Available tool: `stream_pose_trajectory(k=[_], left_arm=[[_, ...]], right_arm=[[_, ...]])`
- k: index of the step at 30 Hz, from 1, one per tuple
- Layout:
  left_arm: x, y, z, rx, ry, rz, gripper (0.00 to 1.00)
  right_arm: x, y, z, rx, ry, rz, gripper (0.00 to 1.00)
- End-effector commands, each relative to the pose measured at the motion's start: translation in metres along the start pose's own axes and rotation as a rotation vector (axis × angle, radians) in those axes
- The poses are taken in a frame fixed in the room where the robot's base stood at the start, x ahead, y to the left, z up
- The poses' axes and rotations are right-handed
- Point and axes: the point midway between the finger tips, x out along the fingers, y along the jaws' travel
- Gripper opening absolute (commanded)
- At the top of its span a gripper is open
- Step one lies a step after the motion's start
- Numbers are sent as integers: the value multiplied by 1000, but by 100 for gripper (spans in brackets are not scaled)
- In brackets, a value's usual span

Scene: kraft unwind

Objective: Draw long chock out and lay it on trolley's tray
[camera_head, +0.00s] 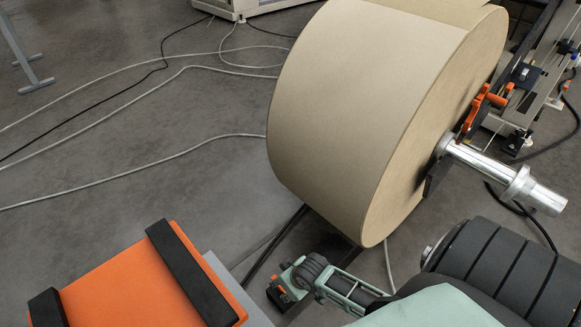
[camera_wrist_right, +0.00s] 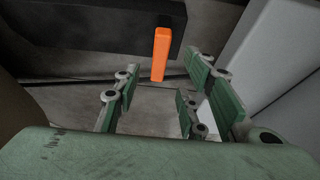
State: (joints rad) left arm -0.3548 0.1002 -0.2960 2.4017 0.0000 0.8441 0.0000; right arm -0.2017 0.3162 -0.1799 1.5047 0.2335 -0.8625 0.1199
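An orange block (camera_wrist_right: 161,54), which looks like the long chock's visible part, stands against a dark beam in the right wrist view. My right gripper (camera_wrist_right: 165,95) is open, its green fingers apart and nothing between them; the block shows beyond the fingertips. In the head view my right gripper (camera_head: 290,281) is low below the paper roll, with a small orange part (camera_head: 284,291) beside its fingers. I cannot tell whether they touch. The trolley's orange tray (camera_head: 125,285), with two black bars across it, is at the lower left. My left gripper is not in view.
A large kraft roll (camera_head: 350,110) fills the centre on a metal shaft (camera_head: 505,178), with an orange lever (camera_head: 484,108) beside it. A dark beam (camera_wrist_right: 80,24) runs behind the block. Cables (camera_head: 140,175) cross the open floor at left.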

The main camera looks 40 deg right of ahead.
Motion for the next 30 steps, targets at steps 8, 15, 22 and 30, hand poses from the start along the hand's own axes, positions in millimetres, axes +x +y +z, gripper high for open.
stream_pose_trajectory(k=[8, 15, 22, 30], left_arm=[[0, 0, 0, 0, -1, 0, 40], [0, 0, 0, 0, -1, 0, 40], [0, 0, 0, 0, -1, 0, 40], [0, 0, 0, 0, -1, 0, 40]], right_arm=[[-36, 0, 0, -1, 0, 0, 38], [-44, 0, 0, 1, -1, 0, 38], [-44, 0, 0, 0, 0, 0, 38], [-44, 0, 0, 0, 0, 0, 38]])
